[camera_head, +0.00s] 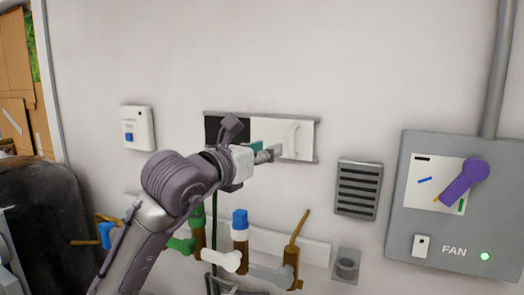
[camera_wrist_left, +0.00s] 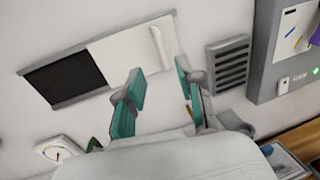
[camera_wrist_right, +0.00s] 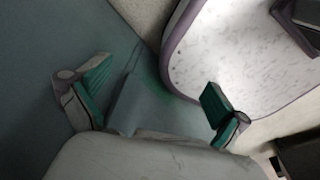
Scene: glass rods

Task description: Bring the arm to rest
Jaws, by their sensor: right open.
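My left gripper (camera_head: 264,152) reaches in from the left in the head view, in front of a wall hatch. The left wrist view shows its two teal-padded fingers (camera_wrist_left: 159,76) apart with nothing between them. The hatch's white sliding cover (camera_head: 305,142) is at the right of its frame, with a dark opening (camera_head: 213,130) to the left. The cover's upright white handle (camera_wrist_left: 164,46) appears beyond the fingertips, clear of them. My right gripper (camera_wrist_right: 156,82) shows only in its own wrist view; its fingers are wide apart and hold nothing.
Below my left arm are pipes with a blue-capped valve (camera_head: 240,222) and an orange lever (camera_head: 299,228). A grey vent (camera_head: 358,190) and a FAN box (camera_head: 440,252) with a purple lever (camera_head: 463,180) and green light stand to the right. A white switch box (camera_head: 138,127) is left.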

